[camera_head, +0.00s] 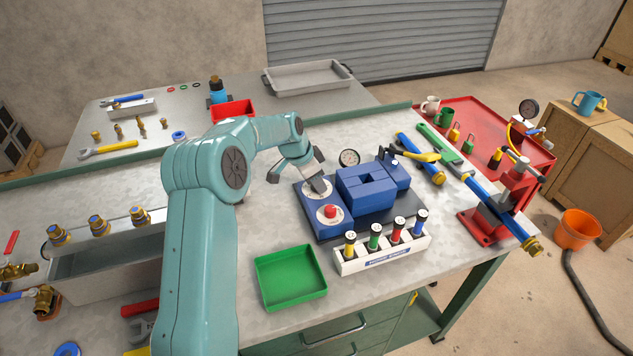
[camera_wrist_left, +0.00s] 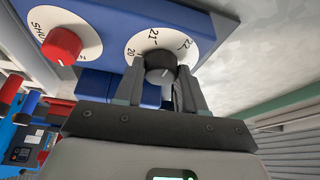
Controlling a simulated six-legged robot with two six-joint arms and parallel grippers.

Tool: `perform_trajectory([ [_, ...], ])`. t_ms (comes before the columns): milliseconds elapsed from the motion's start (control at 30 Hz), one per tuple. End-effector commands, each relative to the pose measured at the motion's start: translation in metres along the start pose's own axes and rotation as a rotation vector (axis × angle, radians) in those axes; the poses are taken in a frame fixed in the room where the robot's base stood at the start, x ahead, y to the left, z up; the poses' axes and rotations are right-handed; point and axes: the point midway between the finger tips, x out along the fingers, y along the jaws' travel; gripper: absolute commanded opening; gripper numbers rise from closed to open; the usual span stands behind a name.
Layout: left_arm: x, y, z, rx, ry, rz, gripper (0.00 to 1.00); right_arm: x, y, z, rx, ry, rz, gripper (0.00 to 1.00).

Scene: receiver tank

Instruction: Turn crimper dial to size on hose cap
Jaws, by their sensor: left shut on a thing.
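The blue crimper (camera_head: 368,190) stands on a dark base on the bench. Its black dial knob (camera_wrist_left: 160,64) sits on a white numbered plate (camera_wrist_left: 136,44), where 20, 21 and 22 are legible in the left wrist view. My left gripper (camera_head: 317,184) is shut on this knob, one finger on each side. A light mark shows on the knob, but which number it points to I cannot tell. A red knob (camera_head: 330,211) on a second white plate is beside it.
A green tray (camera_head: 291,277) lies in front of the crimper. A round gauge (camera_head: 349,157) is behind it. Brass fittings (camera_head: 98,224) are at the left.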

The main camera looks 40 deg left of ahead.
Motion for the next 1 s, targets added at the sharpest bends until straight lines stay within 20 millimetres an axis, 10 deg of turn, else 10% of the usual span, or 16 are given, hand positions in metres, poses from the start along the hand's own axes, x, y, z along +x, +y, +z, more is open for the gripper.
perform_trajectory([
  [1000, -0.004, -0.007, -0.003, 0.624, 0.026, 0.244, 0.09, -0.013, -0.005, 0.0, 0.0, 0.0, 0.0, 0.43],
])
